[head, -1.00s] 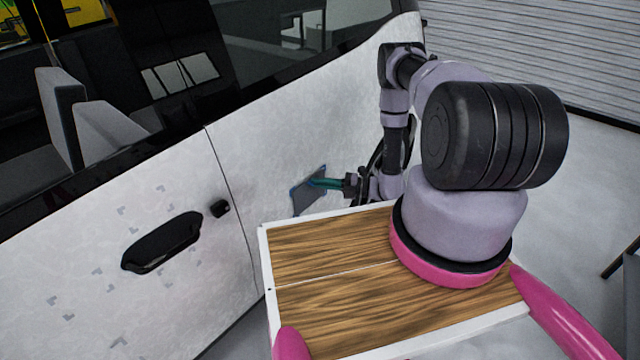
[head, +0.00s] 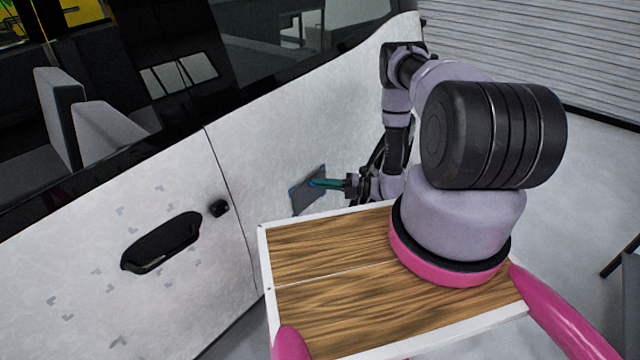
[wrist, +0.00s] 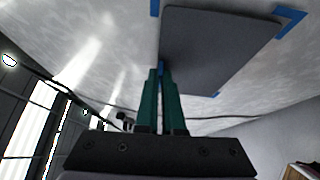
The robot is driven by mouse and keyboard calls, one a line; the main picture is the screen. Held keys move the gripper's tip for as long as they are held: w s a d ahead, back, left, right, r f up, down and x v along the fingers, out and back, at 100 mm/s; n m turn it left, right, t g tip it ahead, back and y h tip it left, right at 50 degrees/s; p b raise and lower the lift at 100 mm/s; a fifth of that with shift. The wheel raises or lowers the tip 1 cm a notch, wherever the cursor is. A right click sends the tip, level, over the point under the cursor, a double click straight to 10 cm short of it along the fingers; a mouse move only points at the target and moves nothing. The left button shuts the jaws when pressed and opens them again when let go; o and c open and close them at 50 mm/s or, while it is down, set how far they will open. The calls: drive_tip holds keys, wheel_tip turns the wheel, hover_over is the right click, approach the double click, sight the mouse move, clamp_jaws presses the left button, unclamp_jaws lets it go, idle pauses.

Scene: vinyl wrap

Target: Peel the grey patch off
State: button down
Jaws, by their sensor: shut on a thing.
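The grey patch (head: 307,194) is on the white van's side panel, right of the door seam. In the wrist view the patch (wrist: 218,45) is a dark grey sheet with blue corner marks (wrist: 290,17) around it on the panel. My gripper (head: 318,183) is at the patch's right part in the head view. In the wrist view its green fingers (wrist: 161,68) are close together at the patch's near left corner and shut on it. Most of the patch looks flat. Whether the held corner is lifted from the panel I cannot tell.
The van door (head: 110,260) with its black handle (head: 162,243) and several small grey corner marks is at the left. My wood-topped base stands close to the van. Open floor (head: 575,220) lies to the right, before a shuttered wall (head: 540,50).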

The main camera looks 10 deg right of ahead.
drive_tip(key=shift+s+d, duration=0.15)
drive_tip(key=shift+s, duration=0.1)
drive_tip(key=s+d, duration=0.4)
drive_tip(key=s, duration=0.1)
drive_tip(key=shift+s+r, duration=0.25)
drive_tip(key=shift+r, duration=0.05)
idle(0.9)
idle(0.4)
